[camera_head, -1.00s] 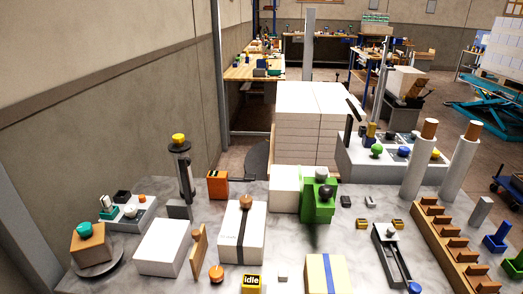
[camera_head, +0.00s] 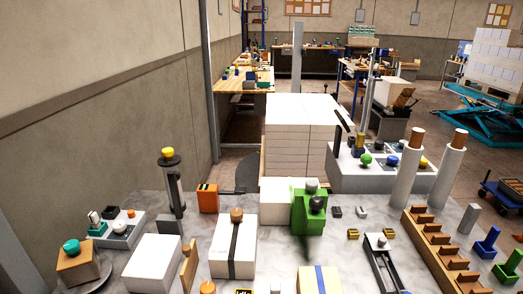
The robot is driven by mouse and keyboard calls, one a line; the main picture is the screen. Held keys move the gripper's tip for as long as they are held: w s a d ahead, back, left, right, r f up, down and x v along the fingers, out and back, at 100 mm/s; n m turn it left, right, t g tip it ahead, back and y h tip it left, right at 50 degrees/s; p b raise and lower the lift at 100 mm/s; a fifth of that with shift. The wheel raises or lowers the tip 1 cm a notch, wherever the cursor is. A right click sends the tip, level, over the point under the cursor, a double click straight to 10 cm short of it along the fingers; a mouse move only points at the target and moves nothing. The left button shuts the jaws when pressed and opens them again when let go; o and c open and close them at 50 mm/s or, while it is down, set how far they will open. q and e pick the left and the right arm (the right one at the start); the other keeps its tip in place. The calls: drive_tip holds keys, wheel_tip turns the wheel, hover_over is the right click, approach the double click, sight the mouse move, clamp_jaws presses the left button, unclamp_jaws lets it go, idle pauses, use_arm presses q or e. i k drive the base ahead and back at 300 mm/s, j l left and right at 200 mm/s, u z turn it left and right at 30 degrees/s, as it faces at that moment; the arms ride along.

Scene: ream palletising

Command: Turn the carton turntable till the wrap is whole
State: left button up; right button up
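A brown carton (camera_head: 79,266) with a teal knob (camera_head: 71,246) on top sits on a round grey turntable (camera_head: 104,279) at the table's front left. I cannot make out any wrap on the carton's visible faces. Neither of my grippers shows in the head view.
Right of the carton are white reams (camera_head: 153,264), a strapped ream (camera_head: 234,248) and a post with a yellow knob (camera_head: 169,156). A small button box (camera_head: 122,229) stands behind the carton. A green device (camera_head: 308,212), wooden rack (camera_head: 440,250) and white rolls (camera_head: 406,168) fill the right side.

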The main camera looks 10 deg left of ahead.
sight(74, 253)
drive_tip(key=u, duration=1.65)
